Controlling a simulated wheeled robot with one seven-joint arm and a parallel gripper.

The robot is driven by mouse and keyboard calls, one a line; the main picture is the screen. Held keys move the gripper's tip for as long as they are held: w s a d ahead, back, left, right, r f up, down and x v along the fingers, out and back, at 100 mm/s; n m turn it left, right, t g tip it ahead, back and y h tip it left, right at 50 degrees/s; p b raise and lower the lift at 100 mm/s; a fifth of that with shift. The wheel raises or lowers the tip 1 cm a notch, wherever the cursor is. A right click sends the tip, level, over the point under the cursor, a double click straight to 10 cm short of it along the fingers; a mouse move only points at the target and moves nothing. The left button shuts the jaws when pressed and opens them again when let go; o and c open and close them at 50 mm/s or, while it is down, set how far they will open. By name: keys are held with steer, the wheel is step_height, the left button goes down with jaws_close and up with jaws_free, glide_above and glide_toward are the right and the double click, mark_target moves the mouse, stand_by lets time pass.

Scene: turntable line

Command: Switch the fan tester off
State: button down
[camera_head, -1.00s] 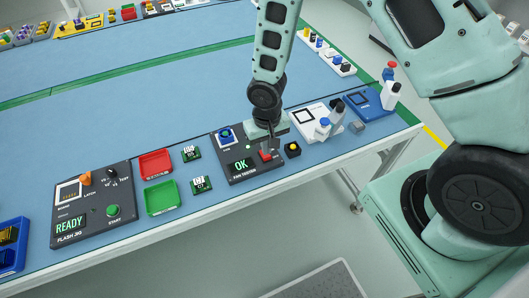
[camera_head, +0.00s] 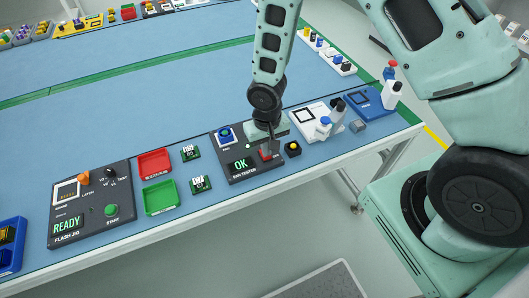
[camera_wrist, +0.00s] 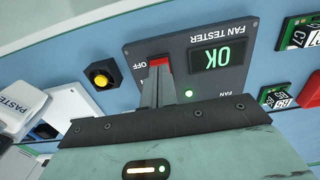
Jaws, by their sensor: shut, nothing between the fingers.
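The fan tester (camera_head: 238,176) is a dark grey box near the table's front edge, with a green "OK" display (camera_head: 241,164) and a red rocker switch (camera_head: 266,155). In the wrist view the fan tester (camera_wrist: 185,50) appears upside down, with the switch (camera_wrist: 159,62) beside the "OFF" label and a lit green lamp (camera_wrist: 189,93). My gripper (camera_head: 268,150) is shut and empty, pointing down. Its fingertips (camera_wrist: 159,70) are right at the red switch and partly cover it. I cannot tell whether they touch it. A blue fan (camera_head: 225,134) sits at the tester's upper left.
Small green boards (camera_head: 200,184), a red tray (camera_head: 154,162) and a green tray (camera_head: 160,197) lie to the left, then the flash jig (camera_head: 90,220).

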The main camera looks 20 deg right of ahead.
steer(key=shift+f+b, duration=0.3)
steer(key=shift+f, duration=0.15)
steer(key=shift+r, duration=0.1)
steer(key=shift+r+p, duration=2.8)
steer(key=shift+r, duration=0.7)
steer(key=s+a+r+n, duration=0.2)
steer(key=s+a+r, duration=0.15)
steer(key=r, duration=0.45)
steer(key=s+a+r+n, duration=0.2)
steer(key=s+r, duration=0.2)
steer(key=r, duration=0.4)
steer(key=s+r+n, duration=0.3)
steer(key=s+r, duration=0.5)
steer(key=s, duration=0.4)
steer(key=shift+s+a+r+n+y, duration=0.25)
steer(key=shift+a+n+y, duration=0.05)
steer(key=shift+a+n, duration=0.1)
